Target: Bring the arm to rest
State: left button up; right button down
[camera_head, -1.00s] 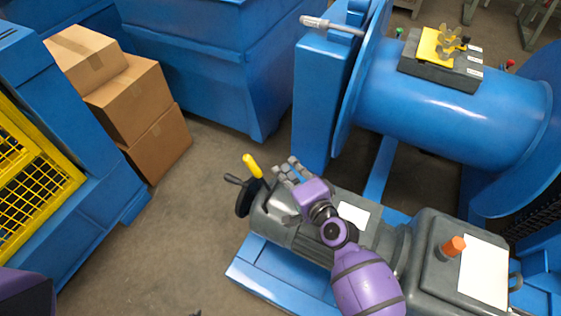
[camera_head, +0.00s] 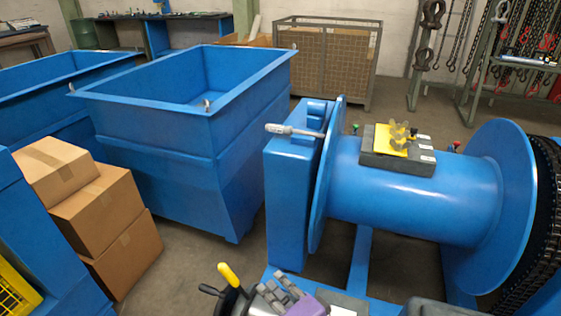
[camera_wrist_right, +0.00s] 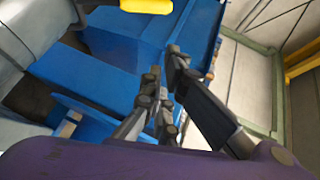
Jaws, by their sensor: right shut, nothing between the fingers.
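My right gripper (camera_head: 276,290) shows at the bottom edge of the head view, grey fingers on a purple wrist. Its fingers are shut and empty. It is beside a yellow-handled lever (camera_head: 230,276) on the grey motor unit, in front of the blue drum (camera_head: 415,195); I cannot tell the exact gap. In the right wrist view the shut fingers (camera_wrist_right: 165,90) show with blue metalwork beyond them. The rest of my right arm is below the head view's edge. My left gripper is not in view.
The blue drum stands on a blue frame with a chain (camera_head: 548,215) at its right. A grey block with a yellow plate (camera_head: 392,140) sits on the drum. Cardboard boxes (camera_head: 100,215) are stacked at left, by a blue skip (camera_head: 190,130). A mesh crate (camera_head: 325,65) stands behind.

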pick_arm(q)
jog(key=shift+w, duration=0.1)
